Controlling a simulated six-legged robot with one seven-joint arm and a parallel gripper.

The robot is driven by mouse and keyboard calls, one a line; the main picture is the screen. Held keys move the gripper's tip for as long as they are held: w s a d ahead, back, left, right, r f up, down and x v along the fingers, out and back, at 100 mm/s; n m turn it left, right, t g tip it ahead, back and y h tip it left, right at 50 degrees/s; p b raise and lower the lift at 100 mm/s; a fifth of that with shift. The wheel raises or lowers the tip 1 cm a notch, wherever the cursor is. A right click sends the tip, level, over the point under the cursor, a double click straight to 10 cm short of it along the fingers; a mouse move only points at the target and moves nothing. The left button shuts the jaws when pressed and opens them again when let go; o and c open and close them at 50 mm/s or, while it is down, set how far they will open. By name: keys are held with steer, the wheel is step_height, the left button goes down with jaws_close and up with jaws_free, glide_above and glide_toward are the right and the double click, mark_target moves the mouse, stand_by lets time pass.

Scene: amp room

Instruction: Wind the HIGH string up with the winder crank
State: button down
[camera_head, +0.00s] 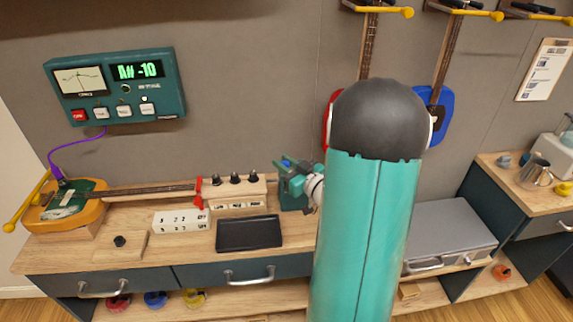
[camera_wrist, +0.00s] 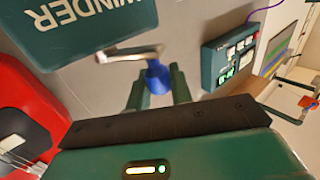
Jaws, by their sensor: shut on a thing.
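The winder (camera_wrist: 85,25) is a teal box with white WINDER lettering at the top left of the wrist view. Its crank (camera_wrist: 128,53) is a pale metal arm ending in a blue knob (camera_wrist: 157,77). My gripper (camera_wrist: 159,88) is shut on this blue knob, a teal finger on each side. In the head view my gripper (camera_head: 293,178) is at the winder (camera_head: 290,199), partly hidden by my arm. The tuner (camera_head: 118,86) on the wall reads "A# -10" in green. The instrument (camera_head: 150,190) lies on the bench, its neck pointing toward a row of black knobs (camera_head: 235,178).
A white numbered block (camera_head: 181,221), a black tray (camera_head: 249,233) and a wooden block with a black knob (camera_head: 120,243) lie on the bench. A grey case (camera_head: 450,232) stands right of my arm. Guitars (camera_head: 447,65) hang on the wall behind. Yellow hooks stick out above.

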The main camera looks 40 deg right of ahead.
steer(key=shift+w+d+m+g+h, duration=0.15)
steer(key=shift+w+m+g+h, duration=0.65)
steer(key=shift+m+g+h, duration=1)
steer(key=shift+w+d+m+g+h, duration=0.1)
steer(key=shift+w+m+g+h, duration=0.8)
steer(key=shift+m+h, duration=1.7)
steer(key=shift+w+d+m+g+h, duration=0.15)
steer(key=shift+w+m+g+h, duration=0.9)
steer(key=shift+h, duration=2.05)
steer(key=shift+s+d+m+g, duration=0.1)
steer(key=shift+s+m+g, duration=0.2)
steer(key=shift+m+g, duration=0.25)
steer(key=c, duration=1.3)
jaws_free()
steer(key=shift+o, duration=0.2)
steer(key=v, duration=1.4)
steer(key=shift+f, duration=0.2)
